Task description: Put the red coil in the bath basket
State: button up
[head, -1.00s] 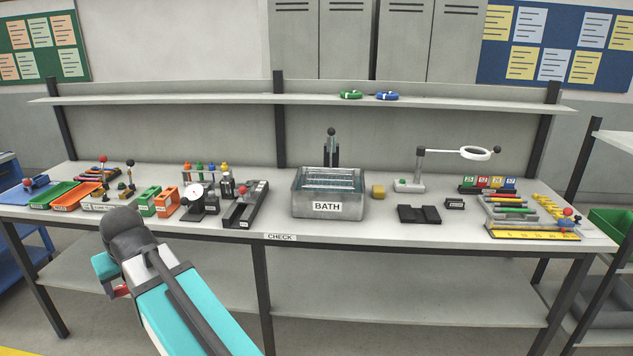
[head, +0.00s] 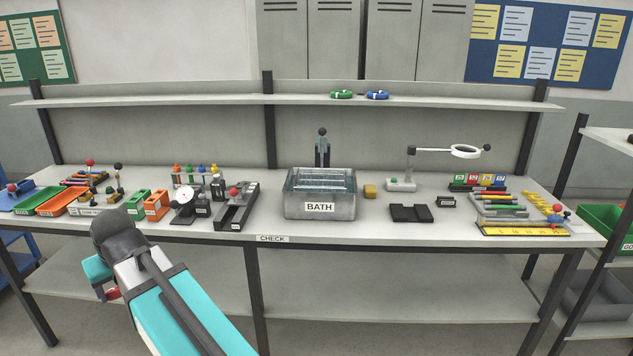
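The red coil (head: 113,294) shows only as a small red piece at the end of my arm, low at the left, in front of the table's edge. My gripper (head: 106,288) is mostly hidden behind my wrist and forearm. It appears shut on the coil, which hangs in the air and stays with it; the fingers are not clearly visible. The bath (head: 318,208), a grey metal tank labelled BATH, stands mid-table, to the right of and beyond my gripper. The wire basket (head: 322,180) shows at its top. A dark upright post with a ball top (head: 322,145) stands behind it.
A green coil (head: 341,94) and a blue coil (head: 377,95) lie on the shelf (head: 440,100) above. The bath's front has a narrow clear strip.

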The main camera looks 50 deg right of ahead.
aim_at(319, 186)
jog(key=u, duration=0.05)
jog(key=i, duration=0.95)
jog(key=z, duration=0.1)
